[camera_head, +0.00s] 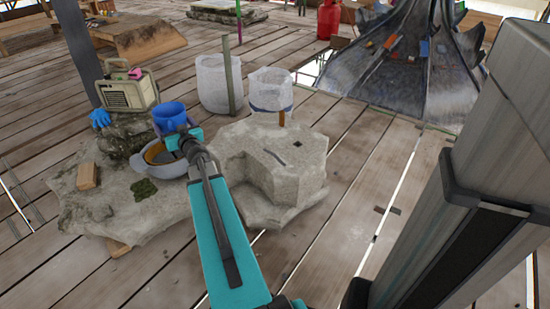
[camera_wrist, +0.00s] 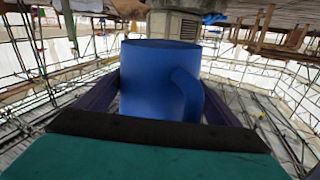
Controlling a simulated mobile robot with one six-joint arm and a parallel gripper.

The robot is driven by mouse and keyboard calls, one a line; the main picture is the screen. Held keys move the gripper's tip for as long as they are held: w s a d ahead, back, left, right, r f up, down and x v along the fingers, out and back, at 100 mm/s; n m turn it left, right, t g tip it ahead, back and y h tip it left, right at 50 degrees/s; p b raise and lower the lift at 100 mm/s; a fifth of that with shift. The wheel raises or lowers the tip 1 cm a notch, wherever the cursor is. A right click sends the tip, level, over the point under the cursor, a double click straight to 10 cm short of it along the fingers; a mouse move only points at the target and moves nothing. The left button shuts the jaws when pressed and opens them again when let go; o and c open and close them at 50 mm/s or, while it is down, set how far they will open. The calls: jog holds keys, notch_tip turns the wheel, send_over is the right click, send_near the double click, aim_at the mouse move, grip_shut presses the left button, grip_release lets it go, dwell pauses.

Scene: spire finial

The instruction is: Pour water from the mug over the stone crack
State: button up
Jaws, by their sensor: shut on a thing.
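A blue mug (camera_head: 170,116) is held by my gripper (camera_head: 184,133) above the left stone slab, near a grey bowl. In the wrist view the mug (camera_wrist: 160,80) looks upright, with its handle at the right, between the dark fingers of my gripper (camera_wrist: 160,100). The water inside it cannot be seen. A pale stone block (camera_head: 270,160) stands right of the arm. A short dark line that looks like the crack (camera_head: 276,157) runs across its top. The mug is up and to the left of this block, apart from it.
The grey bowl (camera_head: 166,160) sits on the left slab (camera_head: 135,213) below the mug. A radio (camera_head: 131,92) and blue gloves (camera_head: 99,118) are behind it. Two whitish buckets (camera_head: 212,85) stand behind the block. Plank floor to the right is mostly clear.

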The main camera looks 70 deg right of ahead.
jog(key=s+d+f+m+g+h, duration=0.6)
jog(key=s+d+f+g, duration=0.1)
jog(key=s+d+f, duration=0.9)
jog(key=s+d, duration=0.2)
jog(key=d, duration=0.1)
jog(key=shift+d+f, duration=0.15)
jog(key=shift+f, duration=0.15)
dwell(0.4)
jog(key=shift+s+f+b, duration=0.15)
jog(key=shift+s+b, duration=0.05)
jog(key=shift+b, duration=0.2)
jog(key=shift+s+d+r+m+h+b, duration=0.1)
jog(key=shift+s+r+m+h+b, duration=0.35)
jog(key=shift+m, duration=0.5)
jog(key=shift+s+r+m+h+b, duration=0.25)
jog(key=shift+s+m+b, duration=0.35)
jog(key=shift+m, duration=0.4)
jog(key=shift+s+d+r+m+h+b, duration=0.1)
jog(key=shift+s+r+m+h+b, duration=0.25)
jog(key=shift+m+b, duration=0.45)
jog(key=shift+s+m, duration=0.15)
jog(key=shift+m, duration=0.1)
jog(key=shift+s+f+m+g+h, duration=0.1)
jog(key=shift+s+m+g+h, duration=0.3)
jog(key=shift+s+m, duration=0.45)
